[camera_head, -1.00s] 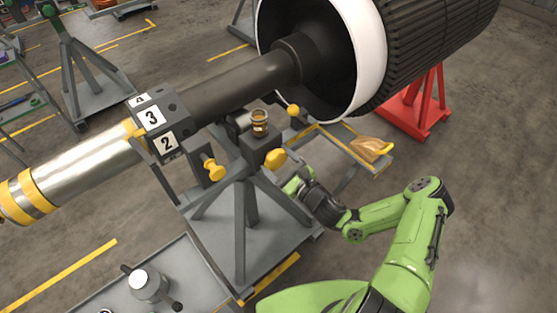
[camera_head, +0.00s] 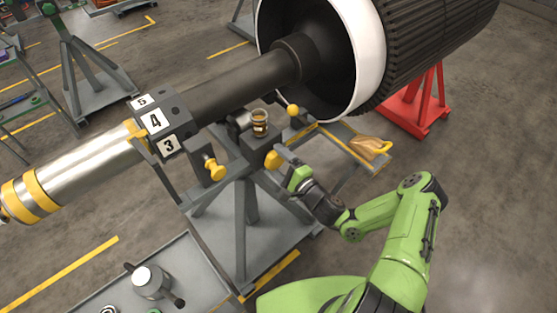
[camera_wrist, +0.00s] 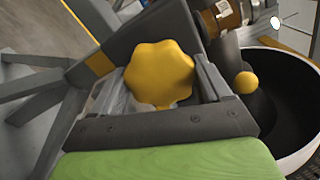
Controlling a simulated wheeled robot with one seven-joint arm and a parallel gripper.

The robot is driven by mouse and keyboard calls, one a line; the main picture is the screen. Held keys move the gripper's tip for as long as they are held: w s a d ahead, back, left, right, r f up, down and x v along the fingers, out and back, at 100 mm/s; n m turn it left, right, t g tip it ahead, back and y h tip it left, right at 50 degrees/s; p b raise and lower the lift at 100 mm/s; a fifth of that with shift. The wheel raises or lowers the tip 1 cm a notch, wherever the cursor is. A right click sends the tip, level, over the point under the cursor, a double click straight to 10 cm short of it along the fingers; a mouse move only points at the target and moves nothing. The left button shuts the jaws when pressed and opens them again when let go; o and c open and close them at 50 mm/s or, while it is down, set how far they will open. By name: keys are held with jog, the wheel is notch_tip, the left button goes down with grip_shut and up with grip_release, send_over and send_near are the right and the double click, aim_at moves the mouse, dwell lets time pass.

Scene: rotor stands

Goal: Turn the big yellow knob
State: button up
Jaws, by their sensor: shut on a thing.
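The big yellow knob (camera_wrist: 160,74) is a lobed disc on the side of the stand's dark block. In the wrist view it sits between the two fingers of my gripper (camera_wrist: 163,92), which is shut on it. In the head view the knob (camera_head: 272,160) is partly hidden by my gripper (camera_head: 283,160), which reaches it from the right. The dark numbered collar (camera_head: 157,123) on the shaft shows 4 at its front, with 5 above and 3 below.
A smaller yellow knob (camera_head: 213,168) is to the left on the stand.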

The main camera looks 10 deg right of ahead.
jog(key=shift+n, duration=0.6)
jog(key=shift+a, duration=0.1)
jog(key=o, duration=1)
jog(key=shift+s, duration=0.1)
